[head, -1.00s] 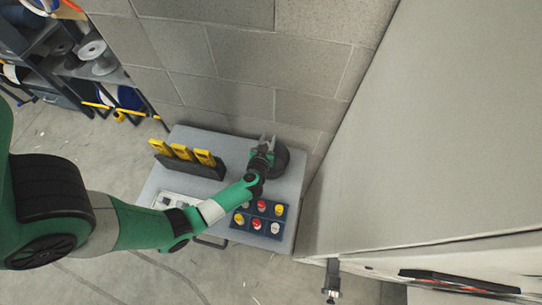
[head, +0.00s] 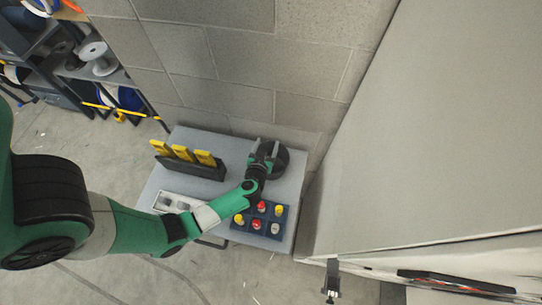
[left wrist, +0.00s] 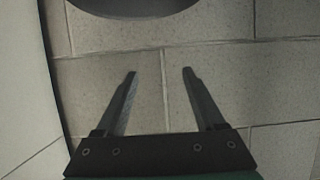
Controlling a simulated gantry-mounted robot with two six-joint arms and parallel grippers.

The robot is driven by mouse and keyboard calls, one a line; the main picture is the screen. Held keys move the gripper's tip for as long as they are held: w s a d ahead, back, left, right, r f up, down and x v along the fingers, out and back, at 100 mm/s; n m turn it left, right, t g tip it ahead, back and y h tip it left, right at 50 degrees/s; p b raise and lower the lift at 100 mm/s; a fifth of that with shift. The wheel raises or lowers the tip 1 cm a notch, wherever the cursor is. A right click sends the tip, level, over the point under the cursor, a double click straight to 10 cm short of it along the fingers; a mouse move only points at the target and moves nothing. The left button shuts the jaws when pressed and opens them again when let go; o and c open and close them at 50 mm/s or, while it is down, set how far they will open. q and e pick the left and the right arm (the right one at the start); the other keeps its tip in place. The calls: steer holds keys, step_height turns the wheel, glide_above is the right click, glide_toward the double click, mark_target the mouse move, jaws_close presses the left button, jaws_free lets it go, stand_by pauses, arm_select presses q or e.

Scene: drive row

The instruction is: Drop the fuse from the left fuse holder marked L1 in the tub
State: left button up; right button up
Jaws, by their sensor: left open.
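My left gripper (head: 265,147) is over the round black tub (head: 283,160) on the grey table, near the block wall. Its two fingers are apart, with nothing seen between them. The left wrist view also shows the empty, open fingers (left wrist: 158,72). A black rack (head: 190,168) with three upright yellow pieces (head: 180,153) stands at the back left of the table. A pale panel (head: 174,203) with grey parts lies in front of it, partly hidden by my arm. I cannot read an L1 mark or make out a fuse. The tub's inside is mostly hidden.
A blue tray (head: 271,234) with several red, yellow and white pieces is at the front right of the table (head: 213,146). A large pale cabinet (head: 440,150) rises at the right. Shelves with spools (head: 95,56) stand at the far left.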

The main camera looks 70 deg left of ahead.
arm_select(q)
steer(key=p+v, duration=0.2)
steer(key=v, duration=0.7)
steer(key=shift+s, duration=0.1)
